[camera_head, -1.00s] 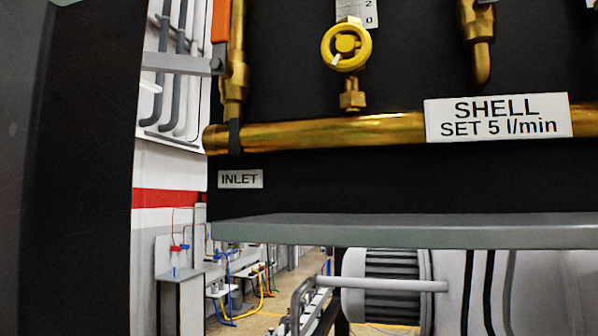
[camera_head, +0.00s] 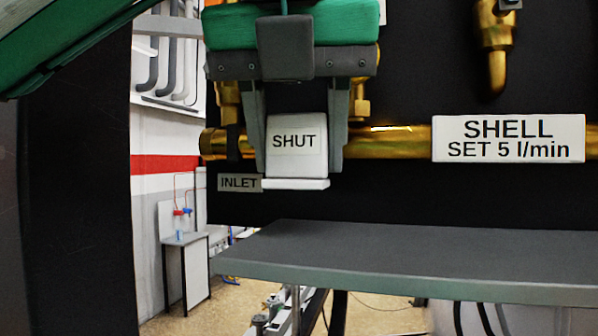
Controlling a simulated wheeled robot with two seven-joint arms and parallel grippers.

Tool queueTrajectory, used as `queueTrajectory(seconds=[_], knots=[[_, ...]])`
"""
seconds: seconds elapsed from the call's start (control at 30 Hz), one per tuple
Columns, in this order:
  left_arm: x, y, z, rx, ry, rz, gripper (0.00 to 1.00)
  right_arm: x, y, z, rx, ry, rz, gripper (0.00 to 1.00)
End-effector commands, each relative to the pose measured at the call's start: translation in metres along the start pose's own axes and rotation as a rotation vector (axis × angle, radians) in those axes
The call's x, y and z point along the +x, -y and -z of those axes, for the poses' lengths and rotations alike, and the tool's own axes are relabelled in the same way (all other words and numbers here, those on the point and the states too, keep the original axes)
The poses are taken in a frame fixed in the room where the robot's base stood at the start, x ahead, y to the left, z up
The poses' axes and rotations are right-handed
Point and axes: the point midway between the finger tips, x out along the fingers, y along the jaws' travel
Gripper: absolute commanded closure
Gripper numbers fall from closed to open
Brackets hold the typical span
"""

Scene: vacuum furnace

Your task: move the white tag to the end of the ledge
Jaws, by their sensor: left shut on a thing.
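The white tag (camera_head: 297,165), a block with a wider base and the word SHUT on its front, is upright between the fingers of my left gripper (camera_head: 299,150). The gripper is shut on it from above, one finger at each side. The tag is held in the air, in front of the brass pipe and above the left part of the grey ledge (camera_head: 400,255). The ledge's left end shows below the tag, and its top is bare where I see it. My right gripper is not in view.
A brass pipe (camera_head: 400,142) runs across the black panel (camera_head: 420,195) behind the ledge. It carries a SHELL label (camera_head: 508,138). A small INLET label (camera_head: 240,183) is left of the tag. A brass elbow fitting (camera_head: 496,50) hangs at upper right.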

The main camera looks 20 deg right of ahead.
Motion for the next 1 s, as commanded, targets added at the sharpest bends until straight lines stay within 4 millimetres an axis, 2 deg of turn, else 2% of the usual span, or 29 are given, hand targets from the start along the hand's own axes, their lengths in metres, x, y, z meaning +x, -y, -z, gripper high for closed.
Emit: queueTrajectory(seconds=[0.23, 0.4, 0.5, 0.97, 1.0], knots=[[0.013, -0.001, 0.008, 0.001, -0.002, 0.0, 0.77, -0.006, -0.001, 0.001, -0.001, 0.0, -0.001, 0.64], [0.03, -0.001, 0.018, 0.002, -0.002, 0.001, 0.77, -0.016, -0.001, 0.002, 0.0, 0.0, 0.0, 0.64], [0.035, 0.0, 0.017, 0.0, -0.002, 0.001, 0.77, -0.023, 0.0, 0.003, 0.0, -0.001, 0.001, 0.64], [0.043, 0.0, 0.021, -0.001, 0.0, 0.001, 0.77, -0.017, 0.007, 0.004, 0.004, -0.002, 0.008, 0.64], [0.042, 0.0, 0.021, -0.001, 0.0, 0.001, 0.52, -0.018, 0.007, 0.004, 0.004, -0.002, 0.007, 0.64]])
